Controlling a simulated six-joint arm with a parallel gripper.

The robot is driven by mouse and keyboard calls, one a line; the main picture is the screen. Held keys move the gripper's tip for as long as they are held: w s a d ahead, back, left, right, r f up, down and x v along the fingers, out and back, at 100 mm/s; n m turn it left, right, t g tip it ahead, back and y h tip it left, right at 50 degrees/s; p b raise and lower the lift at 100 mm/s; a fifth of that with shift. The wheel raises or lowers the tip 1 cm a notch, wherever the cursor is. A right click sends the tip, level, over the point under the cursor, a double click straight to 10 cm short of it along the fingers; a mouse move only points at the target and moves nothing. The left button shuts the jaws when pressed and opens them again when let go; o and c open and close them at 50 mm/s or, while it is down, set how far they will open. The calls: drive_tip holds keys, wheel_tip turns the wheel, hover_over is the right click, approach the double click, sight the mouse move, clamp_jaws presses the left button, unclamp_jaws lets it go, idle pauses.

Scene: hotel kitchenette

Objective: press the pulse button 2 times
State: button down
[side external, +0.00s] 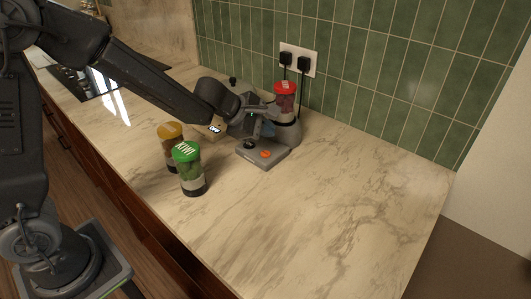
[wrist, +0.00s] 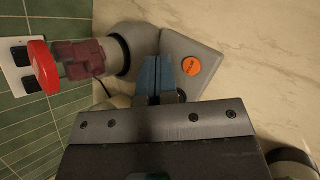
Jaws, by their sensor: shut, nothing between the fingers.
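The pulse button is an orange round button on the flat grey front of the blender base; it shows in the side view (side external: 266,154) and in the wrist view (wrist: 191,66). The grey blender (side external: 288,133) carries a jar with a red lid and red contents (side external: 286,102), which also shows in the wrist view (wrist: 80,60). My gripper (side external: 256,138) is over the base, beside the button on its left. In the wrist view my gripper's blue-grey fingertips (wrist: 157,75) are together and empty, left of the button. Their height above the base is hard to tell.
A green-lidded jar marked KIWI (side external: 188,170) and a yellow-lidded jar (side external: 169,148) stand left of the blender. Plugs sit in a wall socket (side external: 297,58). The marble counter (side external: 340,200) is clear at the right.

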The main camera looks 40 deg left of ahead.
sight(265, 155)
drive_tip(key=shift+f, duration=1.85)
drive_tip(key=shift+f, duration=0.2)
idle(0.6)
drive_tip(key=shift+f, duration=0.2)
drive_tip(key=shift+f, duration=0.4)
idle(0.8)
drive_tip(key=shift+r, duration=0.8)
drive_tip(key=shift+r, duration=2.5)
idle(0.6)
